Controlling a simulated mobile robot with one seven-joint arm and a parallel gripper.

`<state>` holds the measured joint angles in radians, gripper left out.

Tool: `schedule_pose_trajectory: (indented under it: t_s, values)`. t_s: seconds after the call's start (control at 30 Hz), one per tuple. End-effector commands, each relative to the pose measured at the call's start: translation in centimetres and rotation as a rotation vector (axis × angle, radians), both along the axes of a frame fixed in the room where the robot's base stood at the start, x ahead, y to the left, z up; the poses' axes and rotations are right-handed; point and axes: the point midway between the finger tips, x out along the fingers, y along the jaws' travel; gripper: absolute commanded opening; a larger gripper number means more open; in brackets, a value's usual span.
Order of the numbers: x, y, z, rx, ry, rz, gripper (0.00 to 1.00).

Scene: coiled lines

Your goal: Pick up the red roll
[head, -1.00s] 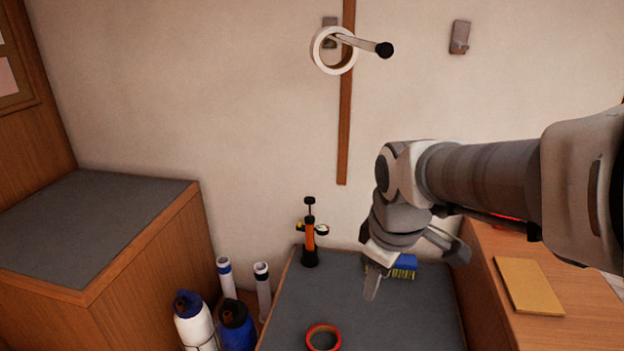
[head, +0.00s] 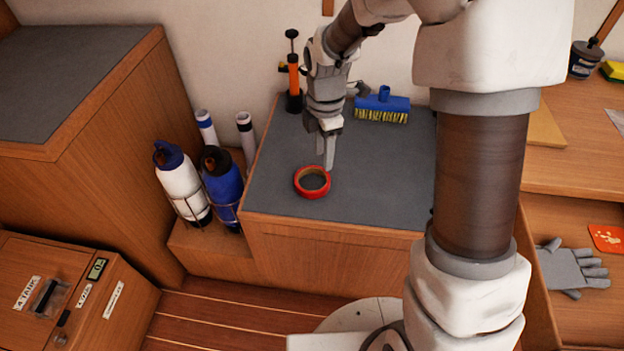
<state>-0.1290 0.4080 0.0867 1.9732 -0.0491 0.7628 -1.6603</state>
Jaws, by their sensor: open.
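The red roll (head: 301,191) is a ring of red tape with a dark open middle. It lies flat on the grey top of a low wooden bench (head: 380,200), near its front left part. My gripper (head: 329,155) points down at the roll's upper right edge in the head view, with its fingertips close to the rim. It is open and holds nothing. I see the fingers nearly edge-on, so I cannot tell whether they touch the roll or are above it.
A blue brush (head: 382,105) and an orange pump (head: 294,75) stand at the back of the bench. White (head: 182,188) and blue (head: 222,186) bottles are left of it. A grey glove (head: 570,267) lies at right. The bench top right of the roll is clear.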

Motion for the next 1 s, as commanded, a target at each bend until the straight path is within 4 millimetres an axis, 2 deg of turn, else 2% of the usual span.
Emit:
schedule_pose_trajectory:
  t_s: [0.03,0.3,0.4,0.67,1.0]
  values:
    - [-0.1,0.0,-1.7,-0.001,0.004,0.001,0.47]
    - [-0.1,0.0,-7.3,-0.002,0.002,0.000,0.47]
    - [0.0,0.0,-8.5,-0.001,0.002,-0.002,0.47]
    - [0.1,0.1,-9.8,0.000,0.001,-0.002,0.47]
    - [0.5,0.6,-14.3,-0.001,0.000,-0.003,0.47]
